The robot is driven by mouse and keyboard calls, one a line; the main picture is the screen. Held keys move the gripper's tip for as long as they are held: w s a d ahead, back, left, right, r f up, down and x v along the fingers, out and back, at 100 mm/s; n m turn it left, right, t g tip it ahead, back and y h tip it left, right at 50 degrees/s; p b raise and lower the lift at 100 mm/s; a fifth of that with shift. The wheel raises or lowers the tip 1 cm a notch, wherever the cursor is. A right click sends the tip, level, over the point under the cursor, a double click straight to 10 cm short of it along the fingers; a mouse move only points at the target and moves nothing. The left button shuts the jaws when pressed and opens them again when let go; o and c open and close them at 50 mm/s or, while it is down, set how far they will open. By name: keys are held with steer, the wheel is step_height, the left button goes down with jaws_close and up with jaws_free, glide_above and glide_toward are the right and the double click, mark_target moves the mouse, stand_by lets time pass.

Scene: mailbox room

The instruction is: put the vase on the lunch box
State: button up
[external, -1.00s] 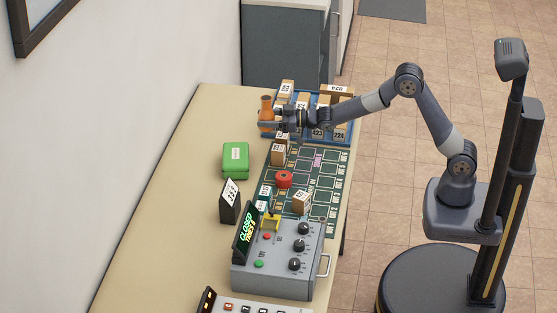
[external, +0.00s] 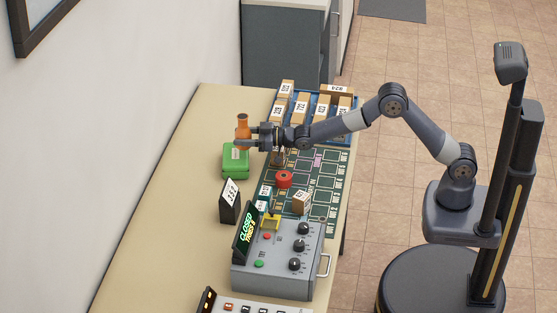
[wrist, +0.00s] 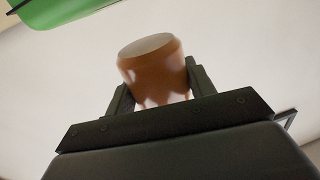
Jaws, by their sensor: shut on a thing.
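In the wrist view the vase (wrist: 155,72) shows between the two fingers, and part of the lunch box (wrist: 60,8) shows at the top left, apart from the vase.
A blue tray (external: 354,112) with several cartons stands at the back right. A dark green mat (external: 325,185) carries a red round item (external: 284,179) and small boxes. A black card stand (external: 230,207) and a grey control box (external: 280,262) are nearer. The table's left side is clear.

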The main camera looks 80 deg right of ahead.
steer(key=shift+f, duration=1.6)
steer(key=shift+f, duration=0.2)
steer(key=o, duration=1.1)
steer(key=shift+r, duration=0.1)
steer(key=shift+r, duration=0.15)
steer(key=shift+s, duration=0.45)
steer(key=s+d+b, duration=0.1)
steer(key=s+d, duration=0.1)
steer(key=s, duration=0.9)
steer(key=shift+b, duration=0.35)
